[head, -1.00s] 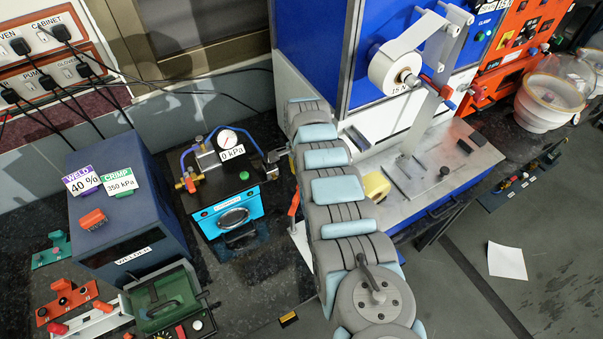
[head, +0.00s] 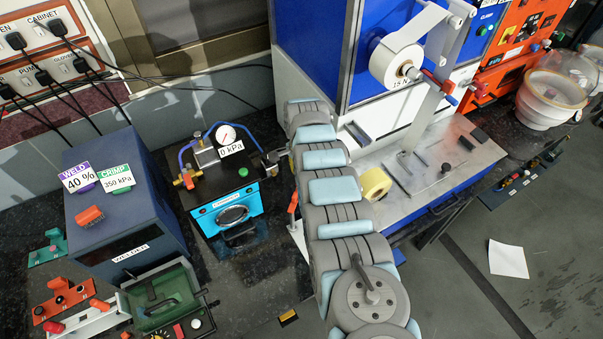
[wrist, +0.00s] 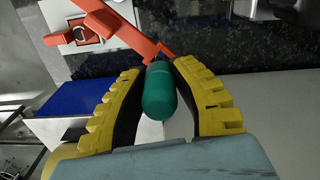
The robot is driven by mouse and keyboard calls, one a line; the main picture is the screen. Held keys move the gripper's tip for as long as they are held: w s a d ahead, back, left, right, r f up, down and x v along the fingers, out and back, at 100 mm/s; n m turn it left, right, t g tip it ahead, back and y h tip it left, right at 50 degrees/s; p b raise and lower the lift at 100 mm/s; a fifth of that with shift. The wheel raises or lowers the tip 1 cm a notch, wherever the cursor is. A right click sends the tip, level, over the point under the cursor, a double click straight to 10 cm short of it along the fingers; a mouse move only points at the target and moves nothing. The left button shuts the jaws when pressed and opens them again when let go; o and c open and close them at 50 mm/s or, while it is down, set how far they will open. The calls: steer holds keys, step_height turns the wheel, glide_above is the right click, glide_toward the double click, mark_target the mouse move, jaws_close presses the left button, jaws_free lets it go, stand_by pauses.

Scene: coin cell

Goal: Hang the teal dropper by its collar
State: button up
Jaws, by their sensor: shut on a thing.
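The teal dropper (wrist: 159,95) shows in the wrist view as a rounded green-teal bulb between the two yellow-backed fingers of my gripper (wrist: 160,68). My gripper is shut on it near the bulb's upper end. The bulb's rounded end points toward the camera. An orange holder (wrist: 135,38) has an arm that reaches down to the far end of the dropper. I cannot tell whether they touch or where the collar sits. In the head view my arm hides the gripper and dropper; a thin orange part (head: 293,203) shows just left of the arm.
A blue-fronted machine (head: 228,212) with a gauge stands left of my arm. A metal plate (head: 465,155) with a yellow roll-like thing (head: 375,183) lies to the right. A dark blue welder box (head: 125,200) is further left. A blue surface (wrist: 75,88) shows beside the gripper.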

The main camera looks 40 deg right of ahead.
steer(key=shift+f+b, duration=1.1)
steer(key=shift+f, duration=0.25)
steer(key=o, duration=0.8)
steer(key=shift+r, duration=0.15)
steer(key=shift+d+r, duration=0.15)
steer(key=shift+r, duration=0.8)
step_height(320, 180, up, 10)
steer(key=shift+w+f, duration=0.1)
